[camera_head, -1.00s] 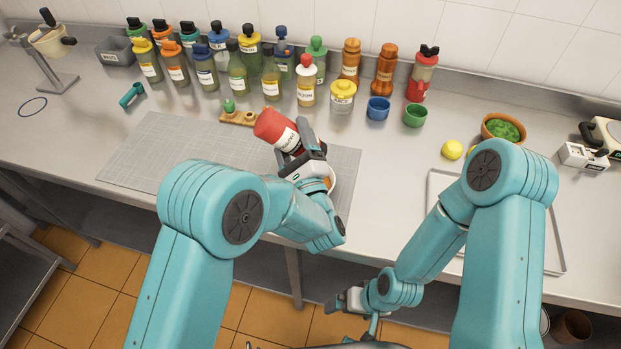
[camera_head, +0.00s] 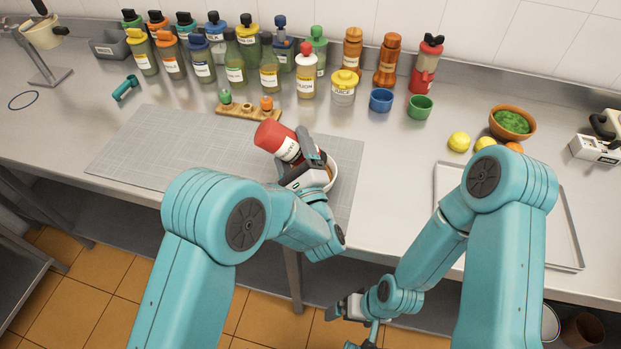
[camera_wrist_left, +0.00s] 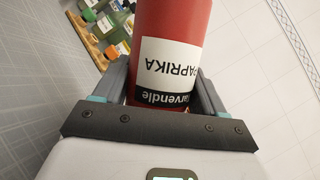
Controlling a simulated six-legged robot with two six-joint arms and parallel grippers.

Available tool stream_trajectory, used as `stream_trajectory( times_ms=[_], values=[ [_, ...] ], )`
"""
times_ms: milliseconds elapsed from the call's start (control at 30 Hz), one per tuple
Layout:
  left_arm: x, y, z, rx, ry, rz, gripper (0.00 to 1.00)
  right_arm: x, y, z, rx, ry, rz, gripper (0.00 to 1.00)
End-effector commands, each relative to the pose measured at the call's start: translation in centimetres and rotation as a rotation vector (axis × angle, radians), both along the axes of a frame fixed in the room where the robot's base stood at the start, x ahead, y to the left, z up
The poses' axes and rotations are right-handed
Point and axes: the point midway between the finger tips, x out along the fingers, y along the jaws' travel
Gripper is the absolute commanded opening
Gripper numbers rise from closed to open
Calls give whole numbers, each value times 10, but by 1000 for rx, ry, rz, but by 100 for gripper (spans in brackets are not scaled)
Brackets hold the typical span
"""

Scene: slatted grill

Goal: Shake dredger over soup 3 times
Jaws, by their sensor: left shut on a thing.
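My left gripper (camera_head: 303,166) is shut on the dredger (camera_head: 271,136), a red cylinder with a white label. The dredger is tilted, its red end pointing up and left. The left wrist view shows the dredger (camera_wrist_left: 172,28) between both fingers, its label reading PAPRIKA upside down.
A grey gridded mat (camera_head: 150,150) lies under the work area. A wooden rack (camera_head: 248,112) is behind the dredger, with several bottles beyond. Blue (camera_head: 381,100) and green (camera_head: 420,107) cups stand to the right. A metal tray (camera_head: 565,225) lies at the right.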

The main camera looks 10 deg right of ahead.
Motion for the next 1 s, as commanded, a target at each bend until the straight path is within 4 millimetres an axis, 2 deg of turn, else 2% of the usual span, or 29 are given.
stream_trajectory(
  times_ms=[167, 500, 567, 867, 1000],
  values=[
    [0, 0, 10, -1, -2, 0, 31, 0, 0, 7, 0, 0, 0, 100],
    [0, 0, 65, -2, -2, 0, 31, 0, 0, 43, 0, 0, 0, 100],
    [0, 0, 71, -1, -2, 0, 31, 0, 0, 46, 0, 0, 0, 100],
    [0, 0, 70, 0, 0, 0, 31, 0, 0, 44, 0, 0, 0, 100],
    [0, 0, 49, 1, 0, 0, 31, 0, 0, 26, 0, 0, 0, 100]
  ],
)
